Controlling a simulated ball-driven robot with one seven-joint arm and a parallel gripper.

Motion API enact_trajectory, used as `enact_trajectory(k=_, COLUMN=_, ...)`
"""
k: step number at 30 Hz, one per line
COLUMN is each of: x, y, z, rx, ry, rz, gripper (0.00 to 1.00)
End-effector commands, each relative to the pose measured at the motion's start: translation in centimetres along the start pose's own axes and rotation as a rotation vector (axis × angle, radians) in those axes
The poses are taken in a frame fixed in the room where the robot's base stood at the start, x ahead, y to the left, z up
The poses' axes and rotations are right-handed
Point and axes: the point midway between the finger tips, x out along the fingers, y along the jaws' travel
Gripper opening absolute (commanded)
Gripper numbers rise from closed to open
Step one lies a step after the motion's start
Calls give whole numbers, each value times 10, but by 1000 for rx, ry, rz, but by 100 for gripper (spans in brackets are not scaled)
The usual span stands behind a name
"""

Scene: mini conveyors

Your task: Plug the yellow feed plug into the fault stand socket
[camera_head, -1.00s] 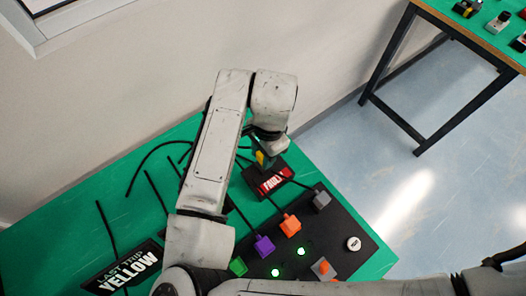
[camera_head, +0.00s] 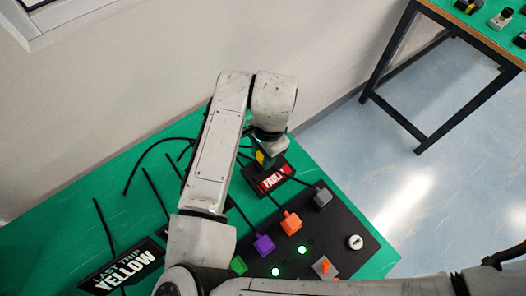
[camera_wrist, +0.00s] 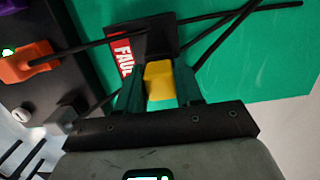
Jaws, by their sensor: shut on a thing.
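The yellow feed plug (camera_wrist: 160,82) sits between the two green fingers of my gripper (camera_wrist: 158,92), which is shut on it. In the head view the plug shows as a small yellow patch (camera_head: 261,158) at my gripper (camera_head: 265,155), partly hidden by the fingers. The black fault stand (camera_wrist: 157,34) with its red FAULT label (camera_wrist: 122,54) is just beyond the plug in the wrist view. In the head view its label (camera_head: 272,181) lies just below my gripper. The socket opening is hidden, and I cannot tell whether the plug touches the stand.
A black panel (camera_head: 335,230) holds a purple plug (camera_head: 264,245), an orange plug (camera_head: 291,224), a grey plug (camera_head: 322,197) and a green plug (camera_head: 239,265). Black cables run near the stand. A LAST TRIP YELLOW sign (camera_head: 122,268) lies at left. The wall (camera_head: 130,80) is close behind.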

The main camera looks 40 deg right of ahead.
Motion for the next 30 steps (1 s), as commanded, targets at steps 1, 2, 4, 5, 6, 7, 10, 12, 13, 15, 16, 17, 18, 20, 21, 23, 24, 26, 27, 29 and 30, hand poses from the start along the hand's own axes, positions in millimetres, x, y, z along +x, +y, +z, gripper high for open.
enact_trajectory(k=1, x=2, y=0, z=0, rx=0, ry=0, rz=0, gripper=6)
enact_trajectory(k=2, x=3, y=0, z=0, rx=0, ry=0, rz=0, gripper=6)
enact_trajectory(k=4, x=4, y=0, z=0, rx=0, ry=0, rz=0, gripper=6)
enact_trajectory(k=5, x=5, y=0, z=-1, rx=0, ry=0, rz=0, gripper=6)
enact_trajectory(k=6, x=6, y=0, z=-1, rx=0, ry=0, rz=0, gripper=6)
enact_trajectory(k=7, x=6, y=0, z=-1, rx=0, ry=0, rz=0, gripper=6)
enact_trajectory(k=10, x=9, y=0, z=-1, rx=0, ry=0, rz=0, gripper=6)
enact_trajectory(k=12, x=8, y=0, z=-1, rx=0, ry=0, rz=0, gripper=42)
enact_trajectory(k=13, x=8, y=0, z=-1, rx=0, ry=0, rz=0, gripper=44)
enact_trajectory(k=15, x=8, y=0, z=-1, rx=0, ry=0, rz=0, gripper=51)
enact_trajectory(k=16, x=8, y=0, z=-1, rx=0, ry=0, rz=0, gripper=54)
enact_trajectory(k=17, x=8, y=0, z=-1, rx=0, ry=0, rz=0, gripper=57)
enact_trajectory(k=18, x=8, y=0, z=-1, rx=0, ry=0, rz=0, gripper=61)
enact_trajectory(k=20, x=8, y=0, z=-1, rx=0, ry=0, rz=0, gripper=66)
enact_trajectory(k=21, x=8, y=0, z=-1, rx=0, ry=0, rz=0, gripper=66)
enact_trajectory(k=23, x=8, y=0, z=-1, rx=0, ry=0, rz=0, gripper=66)
enact_trajectory(k=24, x=8, y=0, z=-1, rx=0, ry=0, rz=0, gripper=66)
enact_trajectory(k=26, x=7, y=0, z=-1, rx=0, ry=0, rz=0, gripper=66)
enact_trajectory(k=27, x=7, y=0, z=-1, rx=0, ry=0, rz=0, gripper=66)
enact_trajectory(k=29, x=4, y=0, z=-1, rx=0, ry=0, rz=-1, gripper=66)
enact_trajectory(k=30, x=1, y=-1, z=-1, rx=0, ry=1, rz=-1, gripper=66)
